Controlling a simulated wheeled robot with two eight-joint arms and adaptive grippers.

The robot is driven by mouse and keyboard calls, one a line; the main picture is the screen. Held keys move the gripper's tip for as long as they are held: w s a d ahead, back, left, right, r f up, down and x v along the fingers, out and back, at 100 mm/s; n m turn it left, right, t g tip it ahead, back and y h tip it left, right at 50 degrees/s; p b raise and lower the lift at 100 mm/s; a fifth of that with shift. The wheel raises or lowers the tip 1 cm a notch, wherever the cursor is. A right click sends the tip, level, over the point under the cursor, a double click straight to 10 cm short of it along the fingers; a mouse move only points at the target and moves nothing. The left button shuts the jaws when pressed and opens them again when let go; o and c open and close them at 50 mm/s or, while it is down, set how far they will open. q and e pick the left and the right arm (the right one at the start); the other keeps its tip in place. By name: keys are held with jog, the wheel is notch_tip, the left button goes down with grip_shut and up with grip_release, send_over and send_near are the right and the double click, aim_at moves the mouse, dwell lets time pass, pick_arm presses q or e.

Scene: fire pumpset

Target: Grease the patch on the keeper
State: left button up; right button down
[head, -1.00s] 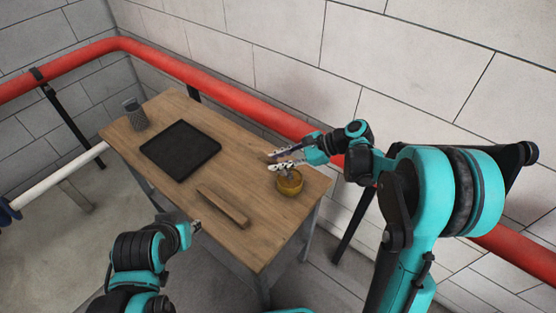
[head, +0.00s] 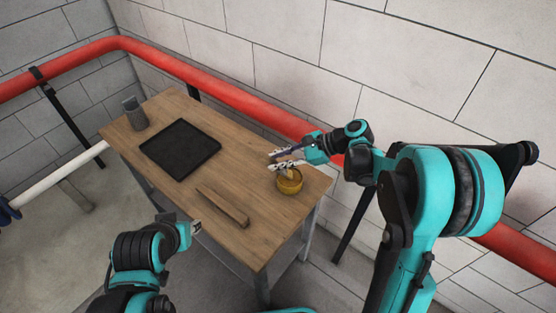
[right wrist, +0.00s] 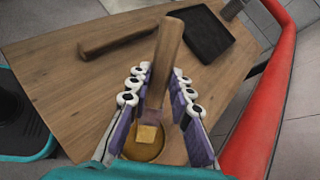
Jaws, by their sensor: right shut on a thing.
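My right gripper (head: 285,160) is shut on a wooden-handled brush (right wrist: 165,60), whose handle passes between the fingers in the right wrist view. Its pale yellow tip (right wrist: 148,134) is over or in the amber pot (head: 289,182), also seen in that view (right wrist: 138,150); I cannot tell whether it touches the contents. A brown bar (head: 222,207), perhaps the keeper, lies on the table left of the pot and shows in the right wrist view (right wrist: 115,42). I cannot make out a patch on it. My left gripper (head: 196,228) hangs off the table's near left edge, its opening unclear.
The wooden table (head: 245,165) also carries a flat black tray (head: 180,150) and a grey cup (head: 135,113) at the far left. A red pipe (head: 230,95) runs along the wall close behind the table. The wood between tray, bar and pot is clear.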

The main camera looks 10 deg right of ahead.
dwell(0.4)
jog(key=shift+r+p, duration=2.6)
jog(key=shift+r, duration=0.9)
